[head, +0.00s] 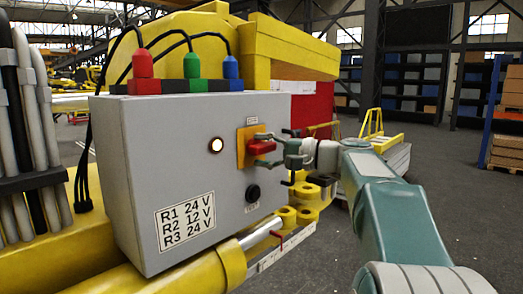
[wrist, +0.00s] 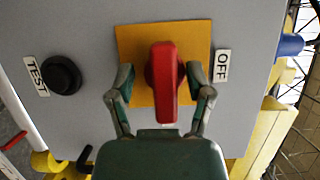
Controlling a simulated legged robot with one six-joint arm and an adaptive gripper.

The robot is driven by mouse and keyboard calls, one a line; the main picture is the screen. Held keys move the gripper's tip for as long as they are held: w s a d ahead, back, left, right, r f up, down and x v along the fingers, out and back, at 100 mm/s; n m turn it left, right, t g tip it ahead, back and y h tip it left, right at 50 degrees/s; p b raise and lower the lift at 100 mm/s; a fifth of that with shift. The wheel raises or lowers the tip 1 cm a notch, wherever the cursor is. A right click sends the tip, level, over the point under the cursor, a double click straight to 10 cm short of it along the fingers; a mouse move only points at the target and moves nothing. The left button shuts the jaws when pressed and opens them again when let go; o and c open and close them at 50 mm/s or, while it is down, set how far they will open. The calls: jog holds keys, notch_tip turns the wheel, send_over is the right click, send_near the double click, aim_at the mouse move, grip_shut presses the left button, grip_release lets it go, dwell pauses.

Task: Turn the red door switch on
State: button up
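The red door switch (wrist: 163,80) is a knob on an orange square plate (wrist: 134,45). Its long axis runs up and down in the wrist view, beside an OFF label (wrist: 222,66) on the right. In the head view the switch (head: 262,147) and plate (head: 243,158) are on the right part of the grey box front. My gripper (wrist: 161,76) is open, one finger on each side of the knob, with visible gaps on both sides. In the head view my gripper (head: 280,147) reaches the switch from the right. Its fingers partly overlap the knob there.
The grey box (head: 180,120) carries a lit round lamp (head: 216,145), a black TEST button (head: 253,193) and a voltage label (head: 185,220). Red, green and blue cable plugs (head: 192,68) stand on top. Yellow machine parts (head: 300,55) surround it. Open floor (head: 460,180) lies to the right.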

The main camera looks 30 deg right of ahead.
jog(key=shift+d, duration=0.15)
jog(key=shift+s+d, duration=0.2)
jog(key=shift+s, duration=0.05)
jog(key=v, duration=1.1)
jog(key=shift+d, duration=0.2)
jog(key=shift+a, duration=0.1)
jog(key=s+a+f+n+g+h, duration=0.1)
jog(key=s+a+f+g+h, duration=0.15)
jog(key=a+f, duration=0.65)
jog(key=s+a+f+n+g+h, duration=0.15)
jog(key=a+f+g, duration=0.35)
jog(key=a, duration=0.6)
jog(key=s+a+f+n+h, duration=0.2)
jog(key=s+f+n+h, duration=0.5)
jog(key=s+f, duration=0.5)
notch_tip(320, 180, down, 3)
jog(key=shift+s+a+f+h, duration=0.1)
jog(key=shift+s+a+h, duration=0.3)
jog(key=shift+h, duration=0.1)
